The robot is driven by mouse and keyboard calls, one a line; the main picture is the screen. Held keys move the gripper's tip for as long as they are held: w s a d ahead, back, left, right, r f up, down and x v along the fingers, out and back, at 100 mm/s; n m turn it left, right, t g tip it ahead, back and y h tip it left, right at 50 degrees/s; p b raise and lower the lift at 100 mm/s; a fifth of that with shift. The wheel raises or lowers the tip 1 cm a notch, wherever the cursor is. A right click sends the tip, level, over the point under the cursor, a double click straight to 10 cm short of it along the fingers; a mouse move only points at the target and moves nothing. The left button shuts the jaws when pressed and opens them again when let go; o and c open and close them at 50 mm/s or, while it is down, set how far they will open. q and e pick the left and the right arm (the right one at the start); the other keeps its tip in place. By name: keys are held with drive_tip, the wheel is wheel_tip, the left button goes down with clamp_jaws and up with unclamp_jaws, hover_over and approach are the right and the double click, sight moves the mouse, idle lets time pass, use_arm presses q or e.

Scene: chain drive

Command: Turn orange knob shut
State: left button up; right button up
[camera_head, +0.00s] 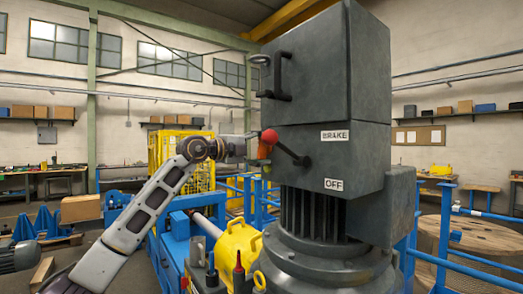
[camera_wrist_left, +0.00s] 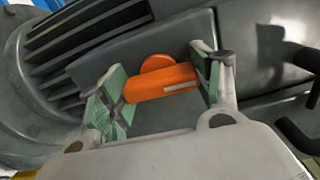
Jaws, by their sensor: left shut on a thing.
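The orange knob (camera_wrist_left: 160,83) sits on the side of the dark grey machine housing (camera_head: 322,152). In the left wrist view its bar lies almost crosswise, with a pale mark toward its right end and a rounded part behind. My left gripper (camera_wrist_left: 162,90) is shut on the knob, with a green pad at each end of the bar. In the head view the left gripper (camera_head: 253,148) reaches the housing's left side, and a bit of orange (camera_head: 264,152) shows there. My right gripper is not in view.
A brake lever with a red ball (camera_head: 270,136) sticks out close beside my left gripper, near the BRAKE and OFF labels. A yellow part (camera_head: 238,246) and blue frames lie below.

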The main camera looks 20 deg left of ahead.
use_arm(q)
drive_tip(key=shift+n, duration=0.4)
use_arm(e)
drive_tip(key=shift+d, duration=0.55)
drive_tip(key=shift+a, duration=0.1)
use_arm(q)
drive_tip(key=o, duration=1)
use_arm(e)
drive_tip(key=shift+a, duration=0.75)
